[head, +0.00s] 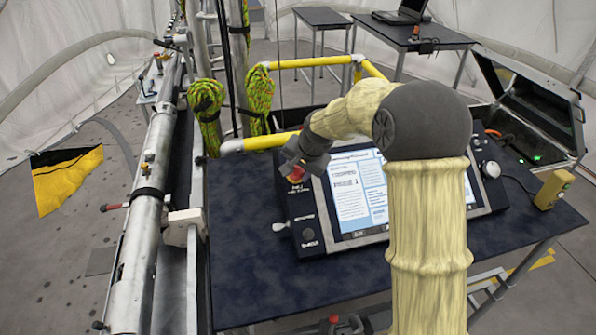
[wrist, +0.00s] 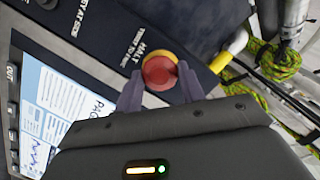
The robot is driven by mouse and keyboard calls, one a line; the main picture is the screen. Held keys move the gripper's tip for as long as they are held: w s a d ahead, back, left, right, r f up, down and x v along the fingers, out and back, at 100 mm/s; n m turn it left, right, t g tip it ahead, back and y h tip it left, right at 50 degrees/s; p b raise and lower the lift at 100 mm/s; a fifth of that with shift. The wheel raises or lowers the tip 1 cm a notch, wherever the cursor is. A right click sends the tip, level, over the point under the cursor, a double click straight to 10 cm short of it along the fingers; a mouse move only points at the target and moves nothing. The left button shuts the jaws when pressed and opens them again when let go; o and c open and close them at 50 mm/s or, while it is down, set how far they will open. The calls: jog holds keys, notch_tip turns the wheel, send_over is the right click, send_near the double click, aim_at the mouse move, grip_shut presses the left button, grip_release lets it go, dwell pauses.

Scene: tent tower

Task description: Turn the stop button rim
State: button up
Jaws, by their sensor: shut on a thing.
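The stop button is a red knob (wrist: 159,73) with a yellow collar on the black control panel; the wrist view shows it between my fingertips, beside the label "HALT". In the head view the red stop button (head: 296,174) shows at the panel's upper left corner, partly hidden by my gripper (head: 303,160). In the wrist view my gripper (wrist: 160,86) has one finger on each side of the red rim and is closed on it. The far side of the button shows clear of the fingers.
The control panel (head: 303,228) has a lit screen (head: 350,192) and lies on a dark table (head: 245,265). Green rope coils (head: 207,98) and a yellow rail (head: 262,142) stand behind it. An open black case (head: 535,100) and a yellow handset (head: 553,189) are at the right.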

jog(key=shift+m, duration=0.3)
jog(key=o, duration=1)
jog(key=b+v, duration=0.2)
jog(key=v, duration=1.5)
jog(key=shift+s+d+b, duration=0.15)
jog(key=shift+b, duration=0.15)
